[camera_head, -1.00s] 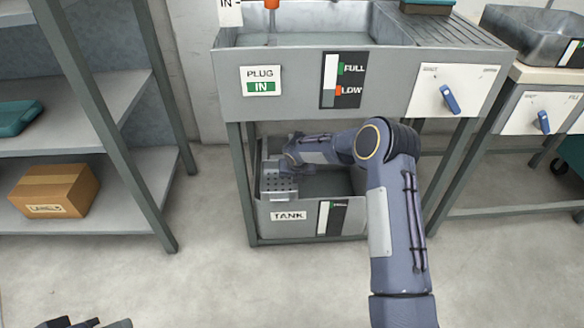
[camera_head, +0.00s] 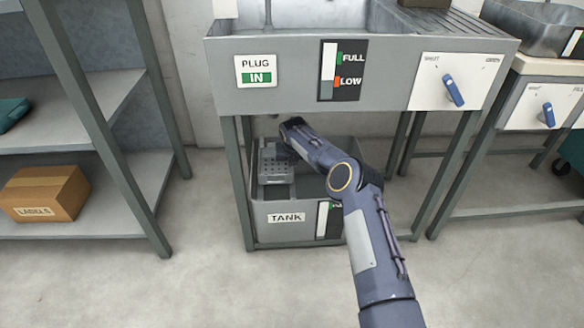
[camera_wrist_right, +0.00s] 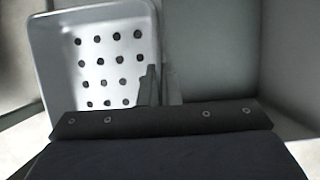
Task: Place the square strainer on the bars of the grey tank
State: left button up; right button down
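The square strainer (camera_head: 277,168) is a pale grey perforated pan at the left end of the grey tank (camera_head: 312,205) under the sink. It looks level, near the tank's rim height. The bars are not clearly visible, so I cannot tell whether it rests on them. In the head view the fingertips are hidden. My left gripper is out of view.
The sink (camera_head: 300,75), with its plug sign and level gauge, stands on legs (camera_head: 238,190) close around the tank. A shelf with a cardboard box (camera_head: 45,193) is at left. A second basin (camera_head: 535,35) is at right. The tank's right part looks empty.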

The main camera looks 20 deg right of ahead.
jog(key=shift+f, duration=0.5)
jog(key=shift+r, duration=0.15)
jog(key=shift+f, duration=0.2)
jog(key=c, duration=1.6)
grip_release()
jog(key=shift+c, duration=0.2)
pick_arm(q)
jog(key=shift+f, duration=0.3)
